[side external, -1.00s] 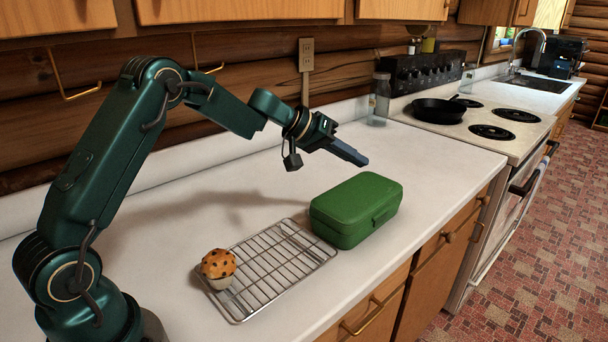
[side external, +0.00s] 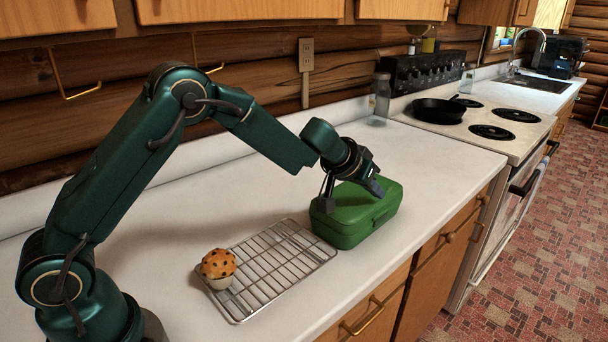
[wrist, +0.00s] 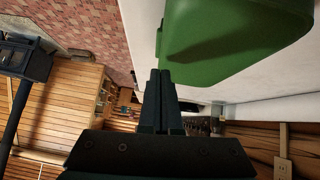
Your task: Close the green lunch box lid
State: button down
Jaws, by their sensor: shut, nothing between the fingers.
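The green lunch box (side external: 357,222) stands on the white counter with its lid down flat on its body. It also shows in the wrist view (wrist: 225,40), at the upper right. My gripper (side external: 376,187) is shut and empty. In the side view its fingertips are at the top of the lid; I cannot tell whether they touch it. In the wrist view the two fingers (wrist: 160,75) lie side by side. The wrist and fingers hide part of the lid's back in the side view.
A wire cooling rack (side external: 290,277) lies left of the lunch box, with a muffin (side external: 218,268) at its left end. The stove (side external: 500,140) with a black pan (side external: 440,110) stands to the right. A glass jar (side external: 381,95) is at the back. The counter behind the box is mostly clear.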

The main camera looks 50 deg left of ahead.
jog(key=shift+d+f+m+y, duration=0.3)
jog(key=shift+d+f+y, duration=0.1)
jog(key=shift+f, duration=0.2)
jog(key=shift+f, duration=0.15)
dwell(0.4)
